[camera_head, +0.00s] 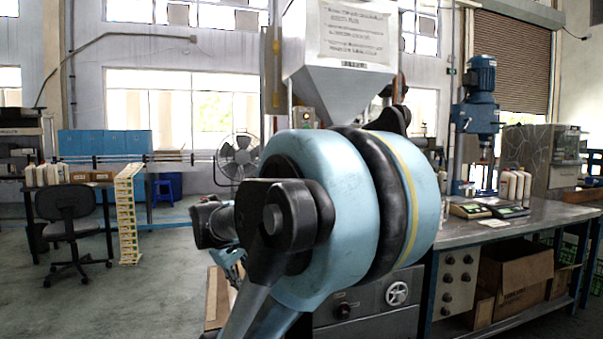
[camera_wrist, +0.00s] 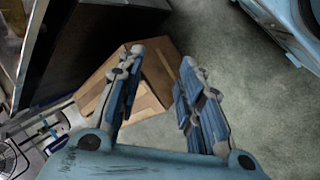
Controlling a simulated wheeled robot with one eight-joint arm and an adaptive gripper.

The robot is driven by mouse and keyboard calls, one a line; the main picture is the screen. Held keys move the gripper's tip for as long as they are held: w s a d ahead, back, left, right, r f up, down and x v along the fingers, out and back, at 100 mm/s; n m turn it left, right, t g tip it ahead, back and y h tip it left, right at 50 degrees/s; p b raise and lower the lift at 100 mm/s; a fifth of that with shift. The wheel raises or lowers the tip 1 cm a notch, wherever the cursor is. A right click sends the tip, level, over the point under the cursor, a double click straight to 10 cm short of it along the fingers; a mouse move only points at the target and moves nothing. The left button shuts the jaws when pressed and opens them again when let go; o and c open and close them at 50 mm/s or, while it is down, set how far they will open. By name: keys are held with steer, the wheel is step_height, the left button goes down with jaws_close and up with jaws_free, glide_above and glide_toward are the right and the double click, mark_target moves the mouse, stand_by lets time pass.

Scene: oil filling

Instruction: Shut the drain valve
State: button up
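No drain valve can be made out for certain. The filling machine with its pale hopper (camera_head: 338,70) stands in the middle of the head view, largely hidden behind my blue arm. Low on its grey front are a round handwheel (camera_head: 397,293) and a dark knob (camera_head: 343,310); I cannot tell whether either is the valve. In the wrist view my gripper (camera_wrist: 162,60) is open, its two blue jointed fingers apart with nothing between them. It points down over a cardboard box (camera_wrist: 150,85) on the floor. In the head view my arm hides most of the gripper.
A metal workbench (camera_head: 500,225) with a blue drill press (camera_head: 482,110) is at the right, with cardboard boxes (camera_head: 515,280) under it. The left floor is mostly clear.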

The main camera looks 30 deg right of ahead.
steer(key=w+d+r+n+g+h, duration=0.1)
steer(key=w+d+r+n+h, duration=0.3)
steer(key=w+d+r, duration=0.35)
steer(key=w+d+r+n+h, duration=0.3)
steer(key=w+d+r+h, duration=0.15)
steer(key=w+r, duration=0.5)
steer(key=w+d+r+n+g+h, duration=0.1)
steer(key=w+d+r+n+h, duration=0.45)
steer(key=r, duration=0.45)
steer(key=shift+m+y, duration=0.5)
steer(key=shift+m, duration=0.15)
steer(key=d, duration=0.5)
steer(key=w+d, duration=0.1)
steer(key=d, duration=1.1)
steer(key=shift+w+d+r, duration=0.15)
steer(key=shift+w+r, duration=0.1)
jaws_close()
